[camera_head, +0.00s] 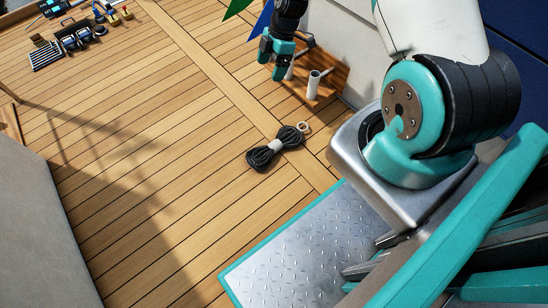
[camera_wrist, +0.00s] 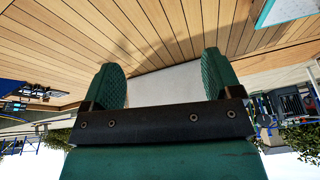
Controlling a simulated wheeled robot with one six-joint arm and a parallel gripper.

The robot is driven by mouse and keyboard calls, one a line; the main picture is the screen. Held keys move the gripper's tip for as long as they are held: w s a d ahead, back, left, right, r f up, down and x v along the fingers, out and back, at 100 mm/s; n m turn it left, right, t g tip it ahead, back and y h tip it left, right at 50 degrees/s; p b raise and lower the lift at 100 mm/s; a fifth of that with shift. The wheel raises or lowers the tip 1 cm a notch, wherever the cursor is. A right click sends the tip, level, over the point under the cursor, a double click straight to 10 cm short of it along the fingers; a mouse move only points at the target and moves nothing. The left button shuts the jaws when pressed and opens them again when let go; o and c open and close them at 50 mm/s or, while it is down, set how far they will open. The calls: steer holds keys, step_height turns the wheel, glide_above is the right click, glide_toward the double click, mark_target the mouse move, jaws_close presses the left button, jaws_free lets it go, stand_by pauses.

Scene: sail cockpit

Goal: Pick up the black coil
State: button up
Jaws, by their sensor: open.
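The black coil (camera_head: 276,147) lies on the wooden deck in the middle of the head view, with a pale band around its middle. A small light ring (camera_head: 304,128) lies at its upper right end. My gripper (camera_head: 274,58) is in the air above and beyond the coil, apart from it. In the wrist view my gripper (camera_wrist: 168,82) has its two green fingers spread with nothing between them. The coil does not show in the wrist view.
White cylinders (camera_head: 314,84) stand by a brown wooden piece near the pale wall (camera_head: 335,45). Several tools and small items (camera_head: 75,38) sit at the far left. A grey slab (camera_head: 40,240) borders the left. The deck left of the coil is clear.

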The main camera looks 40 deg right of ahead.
steer(key=n+b, duration=0.2)
steer(key=b, duration=0.6)
glide_toward(276, 143)
steer(key=b+x, duration=0.1)
steer(key=b, duration=0.1)
steer(key=b+x, duration=0.2)
steer(key=s+b+x, duration=0.1)
steer(key=b+x, duration=0.2)
steer(key=x, duration=0.1)
steer(key=b+x, duration=0.2)
steer(key=w+b+x, duration=0.1)
steer(key=b+x, duration=0.1)
steer(key=shift+a+f, duration=0.1)
steer(key=shift+a, duration=0.05)
